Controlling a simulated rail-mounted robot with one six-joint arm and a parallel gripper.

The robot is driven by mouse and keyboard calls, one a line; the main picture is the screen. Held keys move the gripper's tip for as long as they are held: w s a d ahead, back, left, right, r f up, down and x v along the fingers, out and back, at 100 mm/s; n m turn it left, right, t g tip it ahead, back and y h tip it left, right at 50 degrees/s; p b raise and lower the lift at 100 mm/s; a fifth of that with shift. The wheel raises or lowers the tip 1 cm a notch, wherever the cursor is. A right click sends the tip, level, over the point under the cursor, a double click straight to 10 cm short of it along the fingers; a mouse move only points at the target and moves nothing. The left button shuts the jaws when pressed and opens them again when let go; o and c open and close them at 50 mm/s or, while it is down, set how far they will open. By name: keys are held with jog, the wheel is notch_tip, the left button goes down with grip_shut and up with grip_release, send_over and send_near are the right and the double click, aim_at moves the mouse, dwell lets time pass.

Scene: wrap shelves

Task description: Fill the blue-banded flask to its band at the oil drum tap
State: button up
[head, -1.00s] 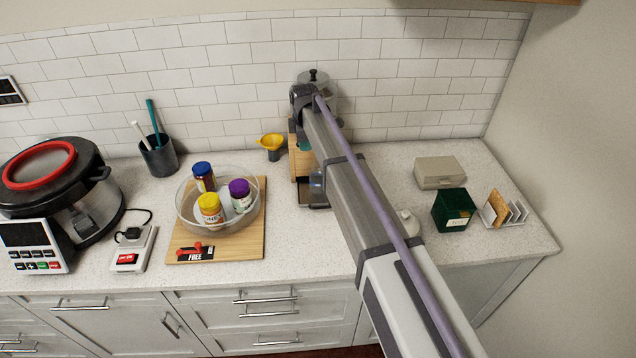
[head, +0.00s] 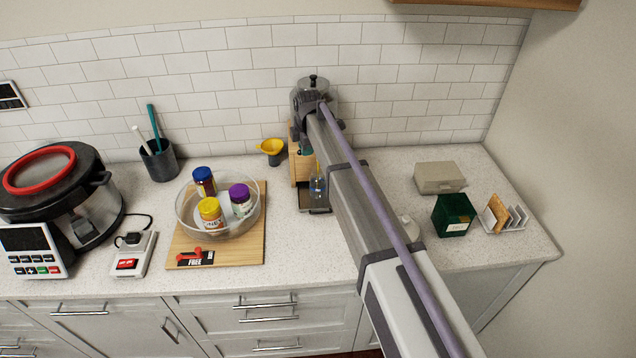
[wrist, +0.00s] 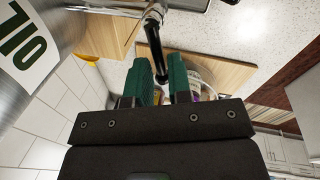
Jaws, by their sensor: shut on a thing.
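The oil drum (head: 315,83) stands on a wooden stand (head: 301,168) against the tiled wall, mostly behind my arm. Its silver side with the OIL label (wrist: 27,35) fills the upper left of the wrist view. My gripper (wrist: 159,68) has its green fingers shut on the black tap lever (wrist: 154,42) in front of the drum. One finger also shows in the head view (head: 306,147). The flask (head: 318,186), clear with some blue on it, stands on the dark drip tray (head: 318,211) below the tap, partly hidden by my arm. Its oil level cannot be made out.
A wooden board (head: 245,253) holds a clear bowl (head: 185,218) with three jars. A yellow funnel (head: 271,146) stands left of the stand. A green box (head: 453,216), a beige box (head: 439,178) and a rack (head: 515,222) are at right.

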jog(key=shift+s+d+n+g+y, duration=0.15)
jog(key=shift+s+d+n, duration=0.1)
jog(key=shift+n, duration=0.6)
jog(key=shift+s+d+n+g+y, duration=0.1)
jog(key=shift+s+n, duration=0.1)
jog(key=shift+n, duration=0.6)
jog(key=shift+s+d+n+g+y, duration=0.15)
jog(key=shift+s+d+n, duration=0.1)
jog(key=shift+n, duration=0.6)
dwell(5.5)
